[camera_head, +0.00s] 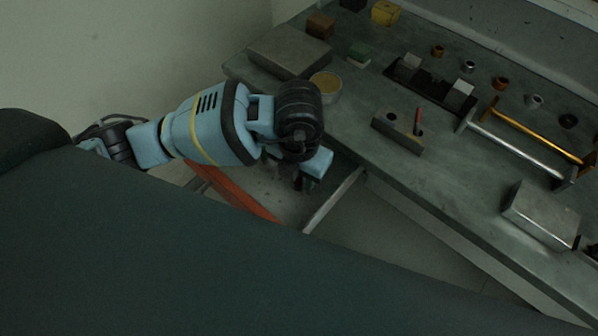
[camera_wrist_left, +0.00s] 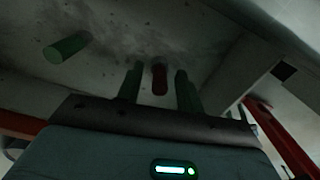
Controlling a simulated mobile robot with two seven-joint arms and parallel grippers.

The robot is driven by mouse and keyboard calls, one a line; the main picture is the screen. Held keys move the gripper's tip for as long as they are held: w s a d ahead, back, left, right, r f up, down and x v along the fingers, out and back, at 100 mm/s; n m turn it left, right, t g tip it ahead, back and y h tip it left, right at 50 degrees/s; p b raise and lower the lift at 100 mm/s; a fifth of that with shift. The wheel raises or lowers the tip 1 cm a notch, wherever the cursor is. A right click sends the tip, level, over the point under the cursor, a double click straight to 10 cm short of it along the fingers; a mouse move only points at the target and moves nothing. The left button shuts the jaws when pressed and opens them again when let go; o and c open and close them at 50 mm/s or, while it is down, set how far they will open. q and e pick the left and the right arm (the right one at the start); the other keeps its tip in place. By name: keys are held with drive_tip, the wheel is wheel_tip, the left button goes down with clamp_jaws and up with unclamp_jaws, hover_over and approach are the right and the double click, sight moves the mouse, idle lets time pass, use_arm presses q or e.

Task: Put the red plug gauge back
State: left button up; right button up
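A short red cylinder, which looks like the red plug gauge (camera_wrist_left: 160,78), lies on the grey surface seen in the left wrist view. My left gripper (camera_wrist_left: 158,88) is open, with one dark finger on each side of it and gaps visible. In the head view my left gripper (camera_head: 305,182) reaches down into an open drawer (camera_head: 333,201), and the gauge is hidden there. A green cylinder (camera_wrist_left: 67,47) lies to the left of the fingers. A red pin (camera_head: 418,121) stands at a grey block (camera_head: 398,132) on the bench. My right gripper is not in view.
The bench (camera_head: 440,178) holds a flat grey box (camera_head: 290,52), a round tin (camera_head: 326,86), a metal bar (camera_head: 515,147), a yellow bar (camera_head: 535,130) and a metal box (camera_head: 542,214). The drawer's red edge (camera_head: 235,192) and pale side wall (camera_head: 333,201) flank my left gripper.

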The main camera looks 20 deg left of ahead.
use_arm(q)
wheel_tip(320, 180, up, 12)
drive_tip(key=p, duration=0.1)
drive_tip(key=shift+r, duration=0.15)
idle(0.5)
